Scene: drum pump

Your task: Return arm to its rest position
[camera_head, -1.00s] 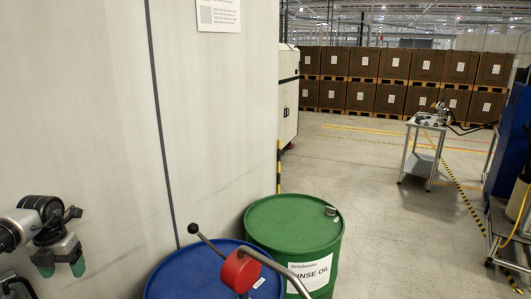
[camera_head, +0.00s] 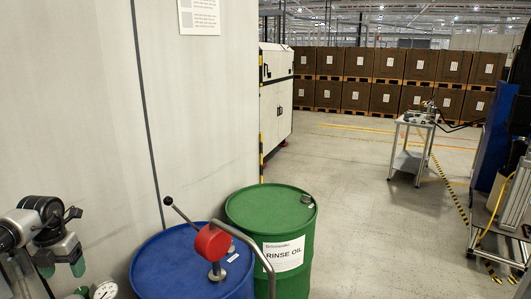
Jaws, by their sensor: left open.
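My left gripper (camera_head: 61,268) is at the lower left, with its two green fingertips apart and nothing between them. It is in front of the pale wall, to the left of the blue drum (camera_head: 172,262) and apart from it. A red hand pump (camera_head: 212,243) with a black-knobbed lever and a curved grey spout pipe (camera_head: 262,256) is on the blue drum. My right gripper is not in view.
A pressure gauge (camera_head: 106,291) shows at the bottom left. A small metal cart (camera_head: 409,162) and a metal-framed stand (camera_head: 507,222) are on the right. Stacked brown boxes (camera_head: 388,66) line the back. The floor between the drums and cart is clear.

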